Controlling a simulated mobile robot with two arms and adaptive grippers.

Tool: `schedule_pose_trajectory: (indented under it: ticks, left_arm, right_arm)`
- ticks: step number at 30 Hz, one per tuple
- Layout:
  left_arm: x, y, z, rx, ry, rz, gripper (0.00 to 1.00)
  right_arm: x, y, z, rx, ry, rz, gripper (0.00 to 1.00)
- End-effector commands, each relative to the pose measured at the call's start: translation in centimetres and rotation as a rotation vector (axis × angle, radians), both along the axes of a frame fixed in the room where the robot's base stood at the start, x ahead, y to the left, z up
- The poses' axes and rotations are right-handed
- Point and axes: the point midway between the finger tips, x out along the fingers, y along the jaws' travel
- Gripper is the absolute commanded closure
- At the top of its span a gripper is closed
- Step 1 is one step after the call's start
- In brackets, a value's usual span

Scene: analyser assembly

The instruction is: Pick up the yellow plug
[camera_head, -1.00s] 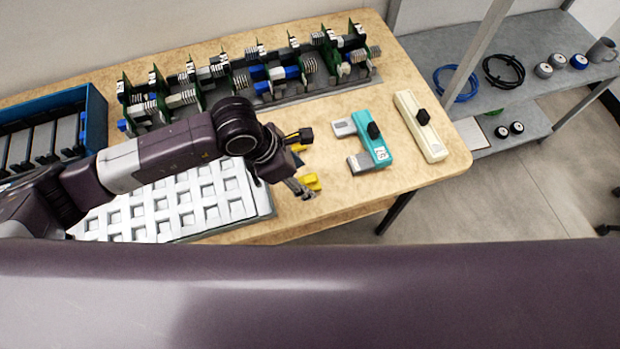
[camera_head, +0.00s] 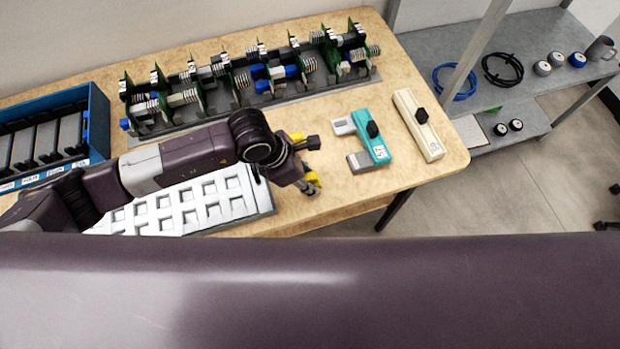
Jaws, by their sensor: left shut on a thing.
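The yellow plug (camera_head: 314,180) is at the front edge area of the wooden table, right of the white tray. It is small and partly covered by my left gripper. My left gripper (camera_head: 309,186) comes in from the left, points down and is shut on the yellow plug. I cannot tell whether the plug is clear of the table top. My right gripper is not in view.
A white grid tray (camera_head: 178,215) lies under my left arm. A teal clamp-like part (camera_head: 378,150) and a cream bar (camera_head: 425,135) lie to the right. Green boards (camera_head: 200,92) stand in a rack behind. A blue bin (camera_head: 98,120) is at left. A grey shelf (camera_head: 530,85) stands right.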

Motion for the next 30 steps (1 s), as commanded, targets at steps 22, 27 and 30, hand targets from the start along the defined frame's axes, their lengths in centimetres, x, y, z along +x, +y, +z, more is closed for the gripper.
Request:
schedule_pose_trajectory:
  ticks: [22, 27, 30]
  left_arm:
    - [0.2, -0.1, 7.1, -0.004, -0.009, -0.002, 0.96]
    - [0.2, -0.1, 12.2, -0.003, -0.010, -0.003, 0.96]
    - [0.1, -0.1, 14.8, -0.002, -0.010, -0.003, 0.96]
  right_arm:
    - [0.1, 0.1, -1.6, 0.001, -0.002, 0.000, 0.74]
    - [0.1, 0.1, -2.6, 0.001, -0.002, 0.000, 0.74]
    - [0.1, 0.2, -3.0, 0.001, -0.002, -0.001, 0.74]
